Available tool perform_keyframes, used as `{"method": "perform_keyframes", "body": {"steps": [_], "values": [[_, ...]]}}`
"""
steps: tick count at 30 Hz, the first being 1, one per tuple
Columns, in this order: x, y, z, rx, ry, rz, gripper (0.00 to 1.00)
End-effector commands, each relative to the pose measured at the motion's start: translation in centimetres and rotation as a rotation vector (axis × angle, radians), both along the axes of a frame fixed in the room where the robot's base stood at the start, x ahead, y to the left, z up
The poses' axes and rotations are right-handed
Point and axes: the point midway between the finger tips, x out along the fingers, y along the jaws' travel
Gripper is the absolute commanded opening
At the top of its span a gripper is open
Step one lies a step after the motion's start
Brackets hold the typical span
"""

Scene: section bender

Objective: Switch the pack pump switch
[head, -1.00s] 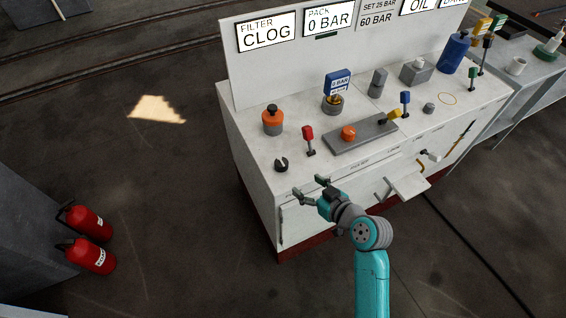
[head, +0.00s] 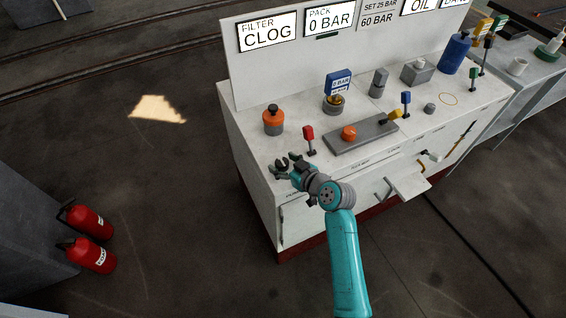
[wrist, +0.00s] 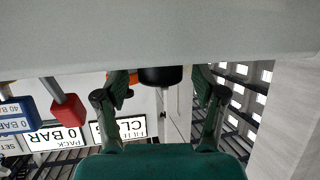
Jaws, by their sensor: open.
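A small dark round knob with a notch stands at the near left corner of the bench top; labels there are too small to read, so I cannot confirm it is the pack pump switch. In the head view my gripper (head: 287,164) is at this knob and largely covers it. In the wrist view, which is upside down, the black knob (wrist: 161,76) shows between and beyond the fingers of my gripper (wrist: 164,88). The gripper is open, with space visible on both sides of the knob. The pack display (head: 329,22) reads 0 BAR.
A red-topped lever (head: 308,136) stands close right of my gripper; it also shows in the wrist view (wrist: 67,110). An orange-and-black knob (head: 273,120) stands behind. A grey block with an orange button (head: 349,132) is further right. Two red fire extinguishers (head: 88,236) stand at left.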

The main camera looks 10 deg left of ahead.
Motion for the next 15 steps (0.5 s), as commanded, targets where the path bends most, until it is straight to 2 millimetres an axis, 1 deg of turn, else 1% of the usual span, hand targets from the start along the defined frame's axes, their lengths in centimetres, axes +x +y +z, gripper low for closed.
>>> {"method": "perform_keyframes", "body": {"steps": [3,11,12,14,15], "values": [[0.26,0.35,-0.23,0.000,0.001,0.001,0.70],[0.32,0.37,-0.23,0.000,0.000,0.000,0.70],[0.31,0.36,-0.23,0.000,0.000,0.000,0.60],[0.31,0.36,-0.23,0.000,0.000,0.000,0.45],[0.31,0.36,-0.23,0.000,0.000,0.000,0.35]]}}
